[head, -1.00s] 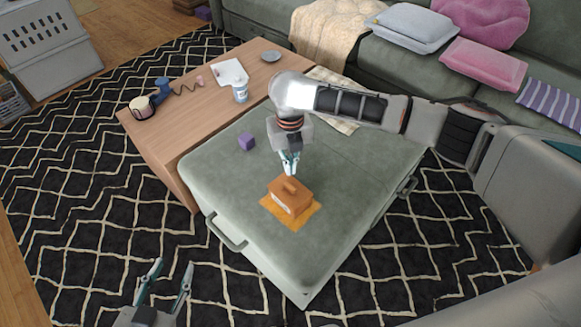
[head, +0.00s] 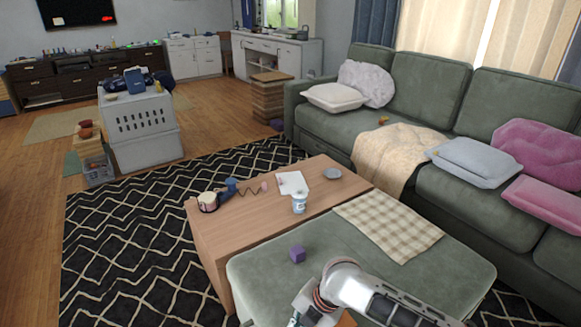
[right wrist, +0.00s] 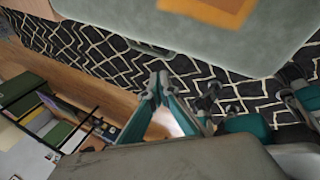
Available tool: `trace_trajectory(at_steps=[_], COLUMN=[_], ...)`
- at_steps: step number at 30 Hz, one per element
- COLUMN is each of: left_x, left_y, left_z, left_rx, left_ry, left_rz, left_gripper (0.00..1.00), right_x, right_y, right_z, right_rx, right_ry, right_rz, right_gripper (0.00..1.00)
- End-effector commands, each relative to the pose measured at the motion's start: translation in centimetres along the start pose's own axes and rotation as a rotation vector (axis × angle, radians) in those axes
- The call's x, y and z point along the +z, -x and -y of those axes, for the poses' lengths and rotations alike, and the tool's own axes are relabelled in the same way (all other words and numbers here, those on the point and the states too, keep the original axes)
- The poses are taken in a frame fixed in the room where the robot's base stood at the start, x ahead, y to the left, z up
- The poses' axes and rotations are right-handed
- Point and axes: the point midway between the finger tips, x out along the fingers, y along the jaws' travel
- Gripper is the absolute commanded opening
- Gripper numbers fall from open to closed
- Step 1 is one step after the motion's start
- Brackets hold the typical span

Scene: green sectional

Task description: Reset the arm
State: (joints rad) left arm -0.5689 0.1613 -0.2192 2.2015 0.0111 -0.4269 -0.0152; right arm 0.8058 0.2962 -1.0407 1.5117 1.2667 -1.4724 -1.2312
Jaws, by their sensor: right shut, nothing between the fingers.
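My right arm (head: 375,300) comes in from the lower right of the head view, over the green ottoman (head: 455,270). Its gripper (head: 294,322) is cut off by the bottom edge. In the right wrist view my right gripper (right wrist: 159,80) has its fingertips together with nothing between them. It is off the ottoman's edge there, with patterned rug beyond it. An orange cloth (right wrist: 225,10) lies on the ottoman in that view. Only a bit of orange shows beside my arm in the head view. My left gripper is not in view.
A purple cube (head: 297,254) and a checkered cloth (head: 390,225) lie on the ottoman. The wooden table (head: 245,235) bears a cup (head: 299,203), a plate (head: 332,173) and a headset-like item (head: 208,201). The green sofa (head: 490,205) runs along the right. Open rug lies at left.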

Motion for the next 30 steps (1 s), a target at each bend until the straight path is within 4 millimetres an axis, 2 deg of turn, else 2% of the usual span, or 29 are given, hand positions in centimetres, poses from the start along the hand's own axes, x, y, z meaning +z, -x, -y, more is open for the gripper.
trace_trajectory(at_steps=[1,6,11,14,20,23,30], left_x=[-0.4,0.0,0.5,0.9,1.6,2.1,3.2], left_y=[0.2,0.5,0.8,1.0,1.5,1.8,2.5], left_z=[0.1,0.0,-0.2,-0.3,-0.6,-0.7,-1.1], left_rx=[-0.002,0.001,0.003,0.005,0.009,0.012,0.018], left_ry=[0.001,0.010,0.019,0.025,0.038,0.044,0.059], left_rz=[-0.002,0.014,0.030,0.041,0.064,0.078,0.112], left_gripper=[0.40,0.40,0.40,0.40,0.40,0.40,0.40], right_x=[-1.5,-4.3,-5.6,-6.0,-6.0,-5.9,-6.4], right_y=[-0.1,-0.7,-0.3,0.2,2.0,3.2,7.2], right_z=[-0.3,-0.7,0.2,1.4,5.9,9.1,18.1], right_rx=[0.051,0.211,0.350,0.432,0.590,0.667,0.841], right_ry=[-0.086,-0.401,-0.706,-0.894,-1.257,-1.421,-1.743], right_rz=[-0.010,-0.033,-0.050,-0.057,-0.051,-0.036,0.024], right_gripper=[0.00,0.00,0.00,0.00,0.00,0.00,0.00])
